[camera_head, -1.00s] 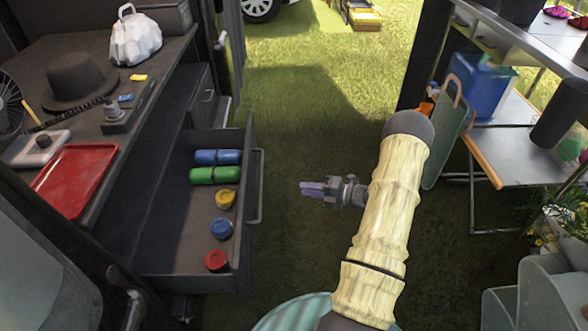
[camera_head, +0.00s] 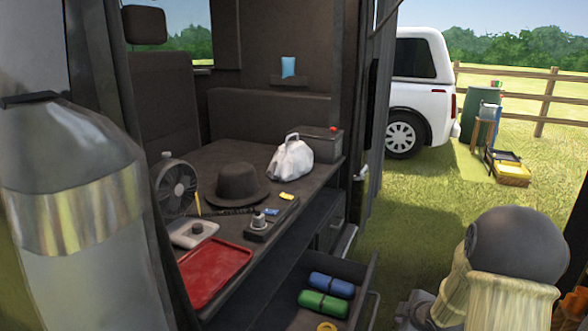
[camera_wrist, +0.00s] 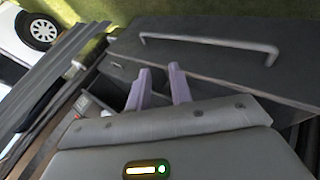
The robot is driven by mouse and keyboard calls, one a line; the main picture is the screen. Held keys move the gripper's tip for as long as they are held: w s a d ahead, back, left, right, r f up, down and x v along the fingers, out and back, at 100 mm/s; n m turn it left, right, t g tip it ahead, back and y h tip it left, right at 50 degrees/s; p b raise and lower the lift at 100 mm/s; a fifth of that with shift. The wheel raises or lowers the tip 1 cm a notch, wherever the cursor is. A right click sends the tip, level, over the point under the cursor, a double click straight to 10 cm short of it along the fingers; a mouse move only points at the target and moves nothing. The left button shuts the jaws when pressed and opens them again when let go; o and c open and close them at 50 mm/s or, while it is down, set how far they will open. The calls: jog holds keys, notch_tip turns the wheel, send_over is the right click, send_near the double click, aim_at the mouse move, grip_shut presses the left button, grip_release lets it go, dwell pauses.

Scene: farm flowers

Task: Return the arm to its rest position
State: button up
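In the head view my arm (camera_head: 505,285) is bent in the lower right, with its dark elbow high and pale sleeves below. My gripper's fingers are out of the head view. In the wrist view my gripper (camera_wrist: 160,75) shows two purple fingers with a gap between them and nothing held. Behind the fingers is a dark drawer front with a grey bar handle (camera_wrist: 208,42). I cannot tell how far the fingers are from it.
The open drawer (camera_head: 368,290) holds a blue roll (camera_head: 331,285), a green roll (camera_head: 323,304) and a yellow item (camera_head: 327,327). A red tray (camera_head: 213,272), hat (camera_head: 236,186) and white bag (camera_head: 291,159) sit on the counter. Grass lies open beyond, near a white car (camera_head: 420,85).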

jog(key=s+a+r+m+g+p, duration=0.1)
jog(key=s+a+r+m+g, duration=0.25)
jog(key=s+a+m, duration=0.55)
jog(key=s+a+r+m+g+p, duration=0.1)
jog(key=s+a+r+m+g, duration=0.3)
jog(key=s, duration=0.8)
notch_tip(320, 180, up, 39)
jog(key=t+p, duration=0.1)
jog(key=p, duration=3.7)
jog(key=shift+w+a+h, duration=0.15)
jog(key=shift+w+h, duration=0.05)
jog(key=shift+h, duration=0.1)
jog(key=shift+t, duration=0.25)
jog(key=w+p+v, duration=0.2)
jog(key=p+v, duration=0.6)
jog(key=w+r+p+v, duration=0.1)
jog(key=p+v, duration=0.7)
jog(key=p, duration=0.1)
jog(key=shift+w+r, duration=0.2)
jog(key=shift+w, duration=0.1)
